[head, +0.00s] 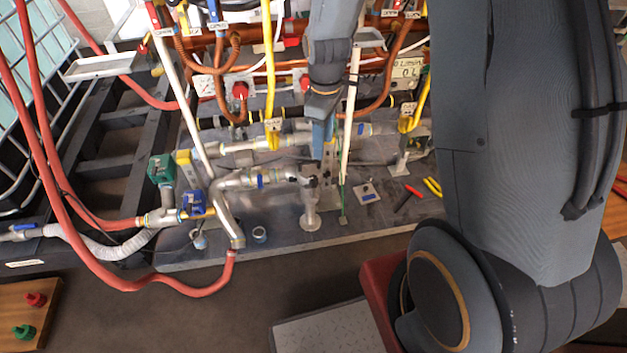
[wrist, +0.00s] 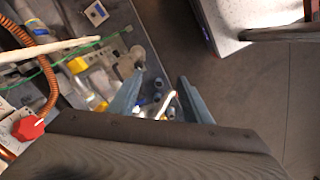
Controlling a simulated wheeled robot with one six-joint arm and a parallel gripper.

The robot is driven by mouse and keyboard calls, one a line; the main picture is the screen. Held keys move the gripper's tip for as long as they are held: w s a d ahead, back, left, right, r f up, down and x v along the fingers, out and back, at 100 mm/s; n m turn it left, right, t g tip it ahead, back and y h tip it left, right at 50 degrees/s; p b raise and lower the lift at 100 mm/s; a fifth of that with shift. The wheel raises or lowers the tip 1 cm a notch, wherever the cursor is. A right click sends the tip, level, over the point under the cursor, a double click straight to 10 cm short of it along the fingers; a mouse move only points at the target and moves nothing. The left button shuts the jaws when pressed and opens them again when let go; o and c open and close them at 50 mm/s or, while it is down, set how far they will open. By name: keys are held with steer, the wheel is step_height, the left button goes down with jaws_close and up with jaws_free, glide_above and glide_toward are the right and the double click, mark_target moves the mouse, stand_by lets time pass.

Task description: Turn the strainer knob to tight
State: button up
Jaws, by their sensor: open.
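My gripper (head: 322,150) points down over the pipework in the head view, its blue-grey fingers just above a silver pipe fitting (head: 309,200) with a small dark knob-like part (head: 308,178). I cannot tell for sure that this part is the strainer knob; no tight marking is readable. In the wrist view my gripper (wrist: 160,88) has its two fingers apart. Small pipe parts (wrist: 157,97) and a white-and-red piece (wrist: 169,102) show between and beyond them. No contact is visible.
Red hoses (head: 100,270) loop at the left. A blue-handled valve (head: 192,203) and a green box (head: 160,169) stand left of the fitting. A white rod (head: 350,115) rises close to my gripper. Red pliers (head: 408,197) lie on the board at right.

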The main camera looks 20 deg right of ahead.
mark_target(314, 177)
steer(key=w+f+n, duration=0.2)
steer(key=w+f, duration=0.1)
steer(key=f, duration=0.2)
steer(key=w+f+n+b, duration=0.1)
steer(key=w+f+n, duration=0.1)
steer(key=f, duration=0.4)
steer(key=w+f+n, duration=0.3)
steer(key=f+n, duration=0.1)
steer(key=f, duration=0.2)
steer(key=shift+w+a+f+b, duration=0.1)
steer(key=shift+w+b, duration=0.2)
steer(key=shift+b, duration=0.1)
steer(key=shift+f, duration=3.9)
steer(key=c, duration=1.1)
